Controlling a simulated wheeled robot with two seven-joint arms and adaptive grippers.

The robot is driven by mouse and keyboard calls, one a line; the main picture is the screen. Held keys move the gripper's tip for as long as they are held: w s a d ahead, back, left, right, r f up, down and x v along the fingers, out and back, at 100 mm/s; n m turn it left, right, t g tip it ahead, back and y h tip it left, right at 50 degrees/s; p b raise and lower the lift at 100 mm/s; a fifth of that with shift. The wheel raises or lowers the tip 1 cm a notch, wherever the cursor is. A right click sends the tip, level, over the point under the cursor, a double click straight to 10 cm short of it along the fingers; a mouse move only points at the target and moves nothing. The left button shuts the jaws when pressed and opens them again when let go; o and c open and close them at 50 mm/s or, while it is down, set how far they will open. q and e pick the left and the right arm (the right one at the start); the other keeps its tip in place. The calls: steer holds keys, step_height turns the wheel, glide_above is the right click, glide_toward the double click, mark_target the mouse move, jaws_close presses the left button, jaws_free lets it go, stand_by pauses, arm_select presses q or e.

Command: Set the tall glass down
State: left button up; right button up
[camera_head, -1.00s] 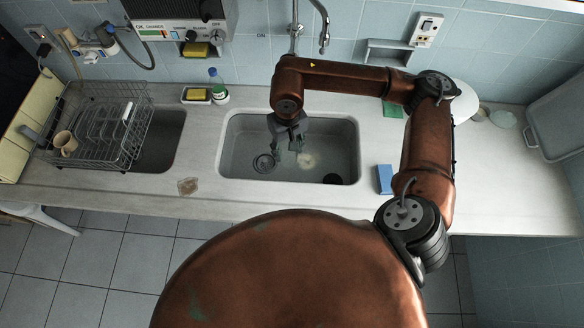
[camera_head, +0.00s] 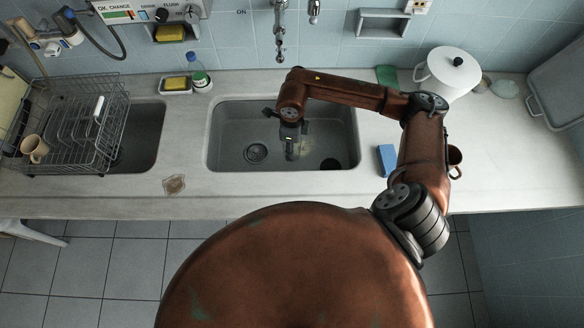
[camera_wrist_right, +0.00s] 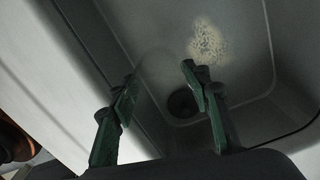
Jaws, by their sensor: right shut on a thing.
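My right gripper (camera_head: 290,146) hangs over the sink basin (camera_head: 213,135) in the head view. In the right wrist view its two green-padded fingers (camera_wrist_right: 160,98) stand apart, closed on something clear. A faint curved outline between them fits the tall glass (camera_wrist_right: 158,72), which is see-through and hard to make out. Its base, and whether it touches the basin, cannot be told. My left gripper is not in view.
A wire dish rack (camera_head: 75,125) with a mug (camera_head: 34,149) stands at the left. A blue sponge (camera_head: 387,160), a white lidded pot (camera_head: 448,73) and a brown mug (camera_head: 455,161) are right of the sink. A bottle (camera_head: 198,76) stands behind it. The front counter strip is mostly clear.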

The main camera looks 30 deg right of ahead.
steer(key=shift+d+f+m, duration=0.2)
steer(key=shift+f+m, duration=0.35)
steer(key=shift+m, duration=0.05)
steer(key=shift+s+d+f+m, duration=0.1)
steer(key=shift+f+m, duration=0.05)
steer(key=shift+m, duration=0.15)
step_height(320, 180, down, 4)
steer(key=shift+f+b, duration=0.25)
steer(key=shift+b, duration=0.15)
step_height(320, 180, down, 6)
steer(key=shift+r+b, duration=0.15)
steer(key=shift+b, duration=0.15)
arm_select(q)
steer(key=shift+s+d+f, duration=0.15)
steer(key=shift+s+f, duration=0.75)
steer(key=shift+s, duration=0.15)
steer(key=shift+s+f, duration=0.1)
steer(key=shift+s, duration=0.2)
arm_select(e)
steer(key=o, duration=1.3)
